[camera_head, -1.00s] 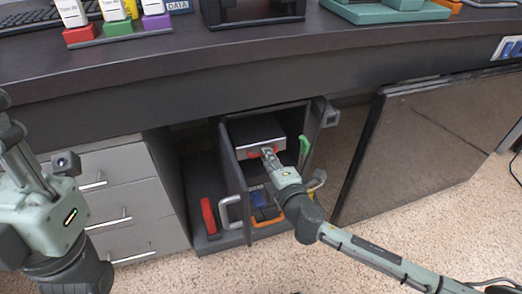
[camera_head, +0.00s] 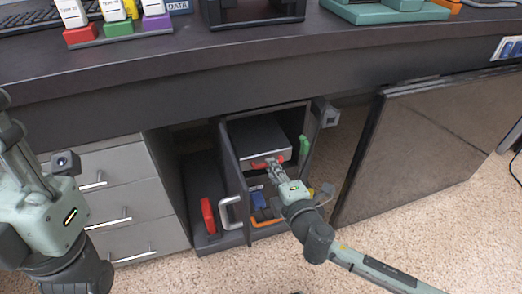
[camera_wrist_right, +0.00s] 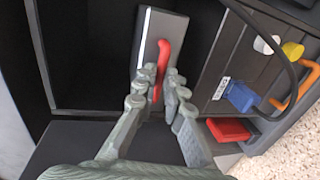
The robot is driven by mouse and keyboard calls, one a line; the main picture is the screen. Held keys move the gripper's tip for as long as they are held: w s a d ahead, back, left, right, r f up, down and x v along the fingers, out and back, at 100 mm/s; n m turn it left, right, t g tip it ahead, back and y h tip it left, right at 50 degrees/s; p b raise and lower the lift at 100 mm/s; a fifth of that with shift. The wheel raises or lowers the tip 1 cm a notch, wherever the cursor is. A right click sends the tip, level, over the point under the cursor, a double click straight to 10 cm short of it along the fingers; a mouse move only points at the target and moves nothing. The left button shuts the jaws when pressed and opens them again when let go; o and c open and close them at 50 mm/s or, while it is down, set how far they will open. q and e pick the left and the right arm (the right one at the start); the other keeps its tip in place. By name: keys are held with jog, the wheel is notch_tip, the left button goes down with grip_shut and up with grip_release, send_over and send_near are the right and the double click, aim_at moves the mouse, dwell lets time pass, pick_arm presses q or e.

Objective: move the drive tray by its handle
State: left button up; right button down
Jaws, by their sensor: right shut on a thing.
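The drive tray (camera_head: 262,138) is a grey metal box with a dark front, in the open cabinet under the desk. Its red handle (camera_head: 257,163) is on the front. My right gripper (camera_head: 271,165) is shut on this handle. In the right wrist view, the fingers (camera_wrist_right: 154,92) close around the lower part of the red handle (camera_wrist_right: 164,52), hiding some of it, and the tray (camera_wrist_right: 157,27) shows behind. My left gripper (camera_head: 20,155) is at the left edge, partly cut off, away from the tray; its fingertips are not clear.
The open cabinet door (camera_head: 232,185) stands left of the tray. A green handle (camera_head: 304,147) is close on the right. Blue (camera_head: 259,200) and orange parts lie below. A dark panel (camera_head: 430,140) leans at right, and drawers (camera_head: 120,200) are at left.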

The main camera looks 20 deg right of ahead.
jog(key=shift+s+f, duration=0.1)
jog(key=shift+s, duration=0.05)
jog(key=shift+f+v, duration=0.2)
jog(key=shift+v, duration=0.75)
jog(key=shift+f+v, duration=0.2)
jog(key=shift+v, duration=0.7)
jog(key=shift+s, duration=0.1)
jog(key=c, duration=1.6)
grip_release()
jog(key=shift+r, duration=0.1)
jog(key=v, duration=0.7)
jog(key=shift+s+b, duration=0.3)
jog(key=shift+r, duration=0.1)
